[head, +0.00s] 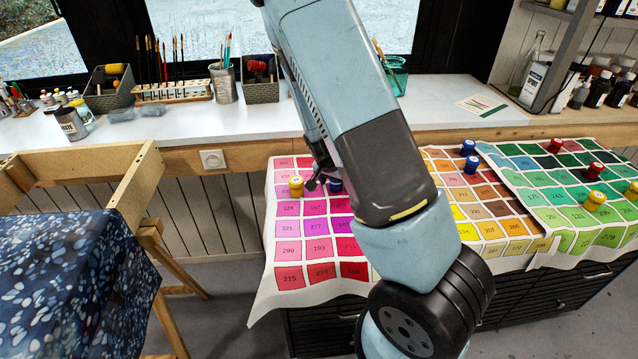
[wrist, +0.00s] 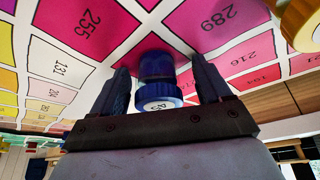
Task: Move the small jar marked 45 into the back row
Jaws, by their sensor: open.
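A small blue jar (wrist: 157,68) stands between the two fingers of my gripper (wrist: 162,78) in the wrist view. Its white lid label faces the camera, but the number is too blurred to read for certain. The fingers are open, one on each side of the jar, with a narrow gap visible. In the head view the blue jar (head: 335,185) is partly hidden by my arm, and my gripper (head: 320,178) is at its left. A yellow jar (head: 296,186) stands just left of it on the pink colour chart (head: 262,290); it also shows in the wrist view (wrist: 300,22).
More blue jars (head: 467,148), red jars (head: 594,170) and yellow jars (head: 594,200) stand on the charts to the right. A white counter (head: 190,125) with brushes and baskets runs behind. A wooden frame with blue fabric (head: 80,280) stands at the left.

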